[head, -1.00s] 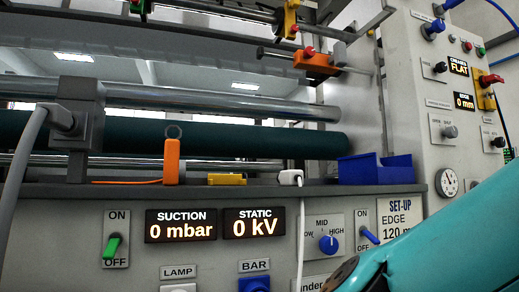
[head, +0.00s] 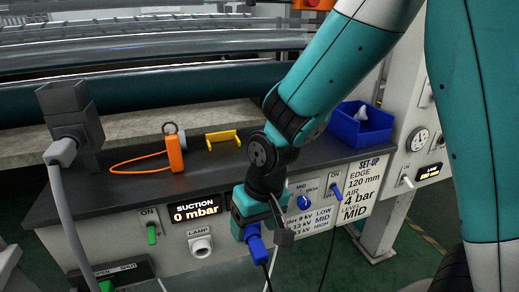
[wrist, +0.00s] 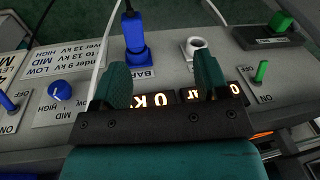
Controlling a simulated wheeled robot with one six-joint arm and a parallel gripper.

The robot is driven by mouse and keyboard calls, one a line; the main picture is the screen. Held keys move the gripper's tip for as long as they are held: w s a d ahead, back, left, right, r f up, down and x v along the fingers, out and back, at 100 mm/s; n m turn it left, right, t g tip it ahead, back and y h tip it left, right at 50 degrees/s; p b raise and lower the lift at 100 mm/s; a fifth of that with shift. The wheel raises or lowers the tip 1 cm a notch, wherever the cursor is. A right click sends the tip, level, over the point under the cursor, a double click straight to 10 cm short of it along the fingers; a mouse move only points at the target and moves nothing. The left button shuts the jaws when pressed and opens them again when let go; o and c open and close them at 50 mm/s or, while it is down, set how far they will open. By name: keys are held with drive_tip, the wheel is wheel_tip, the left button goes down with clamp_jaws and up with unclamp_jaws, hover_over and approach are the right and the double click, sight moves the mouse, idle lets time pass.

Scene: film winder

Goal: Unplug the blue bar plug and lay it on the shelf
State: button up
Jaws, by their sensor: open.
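The blue bar plug (head: 256,246) sits on the front panel below my gripper in the head view, with a dark cable hanging from it. In the wrist view the blue plug (wrist: 133,35) is upright by the BAR label, ahead of the fingertips and nearer the left finger. My gripper (wrist: 162,78) is open, with nothing between its fingers; in the head view my gripper (head: 262,213) is in front of the panel and partly covers it. The dark shelf (head: 95,200) runs above the panel.
On the shelf are an orange tag (head: 174,152) with a looped cord, a yellow piece (head: 222,137), a blue bin (head: 361,126) and a grey plug (head: 62,152) in a block. A white LAMP socket (head: 201,246) is beside the plug. The shelf's front left is bare.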

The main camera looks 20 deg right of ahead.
sight(256, 243)
drive_tip(key=w+d+r+m+h+p, duration=0.2)
drive_tip(key=w+d+r+p, duration=0.15)
drive_tip(key=p, duration=0.65)
drive_tip(key=w+f, duration=0.1)
drive_tip(key=f, duration=1.1)
drive_tip(key=w+f, duration=0.1)
drive_tip(key=f, duration=0.5)
drive_tip(key=shift+w+a+b, duration=0.3)
drive_tip(key=shift+w+b, duration=0.05)
drive_tip(key=shift+b, duration=0.05)
drive_tip(key=c, duration=1.1)
